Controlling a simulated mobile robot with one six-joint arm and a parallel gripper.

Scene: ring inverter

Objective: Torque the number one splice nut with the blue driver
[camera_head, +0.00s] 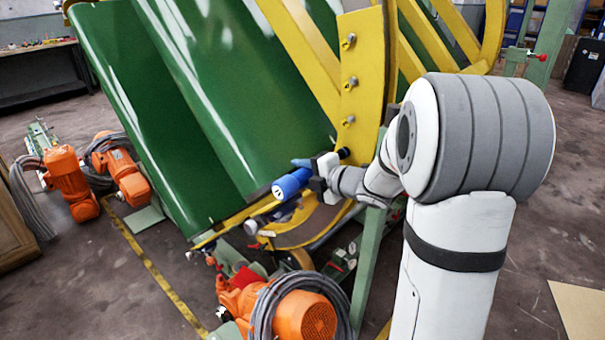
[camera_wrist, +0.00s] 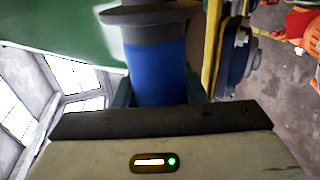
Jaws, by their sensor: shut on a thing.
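The blue driver (camera_head: 291,183) is held low beside the yellow splice plate (camera_head: 362,62) in the head view. My gripper (camera_head: 320,176) is shut around its body. In the wrist view the blue driver (camera_wrist: 157,72) stands between the two dark fingers of my gripper (camera_wrist: 158,92), with a dark collar above. Three splice nuts show in a column on the plate: an upper nut (camera_head: 348,41), a middle nut (camera_head: 350,83) and a lower nut (camera_head: 348,120). No number can be read. A dark tip by the gripper lies below the lower nut, apart from it.
A large green ribbed drum (camera_head: 200,110) in a yellow ring frame fills the middle. An orange motor (camera_head: 305,315) with coiled cable sits below the gripper, and two more stand at left. A green post (camera_head: 368,260) rises near my arm. Open floor lies at right.

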